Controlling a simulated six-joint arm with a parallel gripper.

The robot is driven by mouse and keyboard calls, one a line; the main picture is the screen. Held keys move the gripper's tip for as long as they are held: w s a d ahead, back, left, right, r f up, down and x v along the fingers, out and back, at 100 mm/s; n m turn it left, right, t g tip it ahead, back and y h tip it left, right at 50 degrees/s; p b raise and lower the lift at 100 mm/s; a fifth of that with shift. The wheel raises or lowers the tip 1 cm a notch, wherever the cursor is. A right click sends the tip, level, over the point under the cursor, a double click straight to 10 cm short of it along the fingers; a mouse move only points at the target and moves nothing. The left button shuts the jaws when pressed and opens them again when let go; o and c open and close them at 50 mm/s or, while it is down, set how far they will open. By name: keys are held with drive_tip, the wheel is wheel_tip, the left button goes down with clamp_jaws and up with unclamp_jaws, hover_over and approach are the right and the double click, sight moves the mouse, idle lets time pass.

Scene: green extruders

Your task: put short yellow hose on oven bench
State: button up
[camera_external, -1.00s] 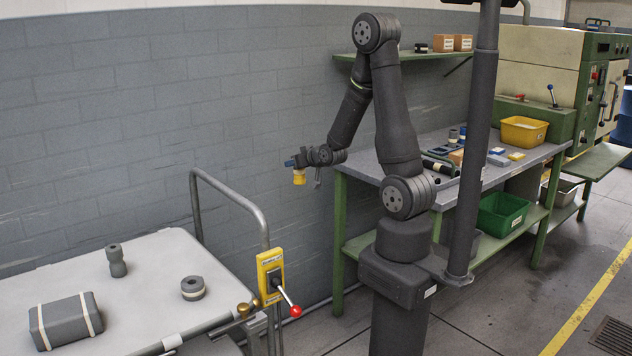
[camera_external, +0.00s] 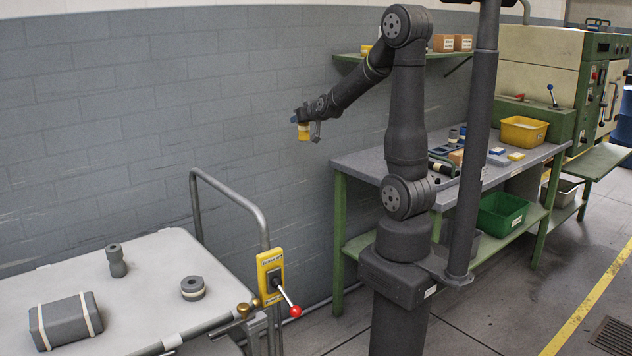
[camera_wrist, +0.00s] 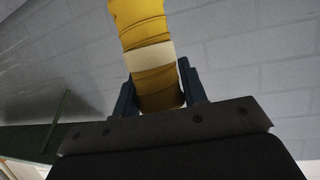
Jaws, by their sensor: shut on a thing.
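The short yellow hose (camera_external: 303,132) hangs from my gripper (camera_external: 299,119) in the external view, high in front of the grey wall. In the wrist view the yellow hose (camera_wrist: 143,35) has a pale band and sits between the two dark blue fingers of my gripper (camera_wrist: 160,97), which is shut on it. Its far end runs out of the top of the wrist view. The oven bench is probably the grey-topped green bench (camera_external: 366,166) by the oven (camera_external: 535,65); the hose is left of it and above its top level.
A yellow bin (camera_external: 524,130) and small parts stand on the bench, with a green bin (camera_external: 503,213) below. A shelf (camera_external: 350,57) with boxes hangs above. A dark post stands before the bench. A light table (camera_external: 130,270) with grey parts is at lower left.

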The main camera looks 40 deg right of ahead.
drive_tip(key=w+d+r+m+g+h, duration=0.1)
drive_tip(key=w+d+r+m+h, duration=0.2)
drive_tip(key=d, duration=0.7)
drive_tip(key=w+d+r+m+g+h, duration=0.1)
drive_tip(key=w+d+r+m+h, duration=0.15)
drive_tip(key=d, duration=0.75)
drive_tip(key=s+d+m+g+h, duration=0.3)
drive_tip(key=d+m+g+h, duration=0.25)
drive_tip(key=d, duration=1.65)
drive_tip(key=s+d+f+m+g, duration=0.45)
drive_tip(key=s+d, duration=0.65)
drive_tip(key=d, duration=0.3)
drive_tip(key=s+d+f+m+g, duration=0.4)
drive_tip(key=s+d+m+g, duration=0.15)
drive_tip(key=s+d, duration=0.75)
drive_tip(key=shift+g, duration=0.35)
drive_tip(key=shift+w+d+f, duration=0.1)
drive_tip(key=shift+d+f, duration=0.1)
drive_tip(key=shift+f, duration=2.25)
drive_tip(key=shift+w+d+f, duration=0.1)
drive_tip(key=shift+d+f, duration=0.05)
drive_tip(key=shift+f, duration=2.35)
drive_tip(key=shift+w+d+f, duration=0.1)
drive_tip(key=shift+d+f, duration=0.1)
drive_tip(key=shift+f, duration=2.25)
drive_tip(key=shift+f, duration=0.1)
